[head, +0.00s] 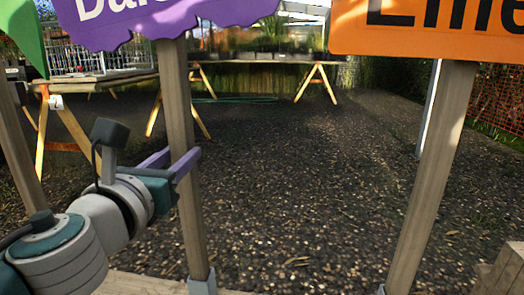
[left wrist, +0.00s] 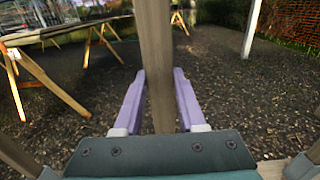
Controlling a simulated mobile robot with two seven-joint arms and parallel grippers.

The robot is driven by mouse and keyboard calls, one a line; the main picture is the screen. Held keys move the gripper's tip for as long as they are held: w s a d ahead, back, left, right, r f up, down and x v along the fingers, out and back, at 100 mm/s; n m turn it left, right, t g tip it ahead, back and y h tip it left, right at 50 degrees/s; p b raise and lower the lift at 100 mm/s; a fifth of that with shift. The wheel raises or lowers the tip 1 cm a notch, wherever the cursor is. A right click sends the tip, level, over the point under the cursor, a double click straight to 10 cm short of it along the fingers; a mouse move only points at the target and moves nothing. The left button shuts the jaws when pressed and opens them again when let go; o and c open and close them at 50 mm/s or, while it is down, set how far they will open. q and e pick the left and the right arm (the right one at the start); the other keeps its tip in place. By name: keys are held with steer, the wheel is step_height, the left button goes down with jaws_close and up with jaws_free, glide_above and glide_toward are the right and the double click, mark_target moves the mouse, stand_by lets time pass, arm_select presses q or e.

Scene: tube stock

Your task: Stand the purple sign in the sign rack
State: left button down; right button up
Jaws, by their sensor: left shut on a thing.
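The purple sign (head: 170,12) stands upright at the upper left of the head view, its top cut off by the frame. Its wooden post (head: 180,100) runs down to a grey socket (head: 202,283) of the sign rack at the bottom edge. The post's foot meets the socket; how deep it sits I cannot tell. My left gripper (head: 174,160) is shut on the post at mid-height. In the left wrist view the post (left wrist: 156,60) passes between the two purple fingers. My right gripper is not in view.
An orange sign (head: 430,28) on a post stands to the right, and part of a green sign (head: 24,32) shows at the far left. A wooden rail (head: 140,284) runs along the bottom. Trestle tables (head: 265,62) stand behind on gravel. The gravel between the posts is clear.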

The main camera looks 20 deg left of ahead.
arm_select(q)
steer(key=shift+f, duration=0.2)
stand_by(0.3)
steer(key=shift+f+b, duration=0.5)
steer(key=shift+b, duration=0.05)
steer(key=c, duration=0.6)
jaws_free()
steer(key=shift+o, duration=1)
steer(key=shift+f, duration=0.15)
steer(key=shift+s, duration=0.1)
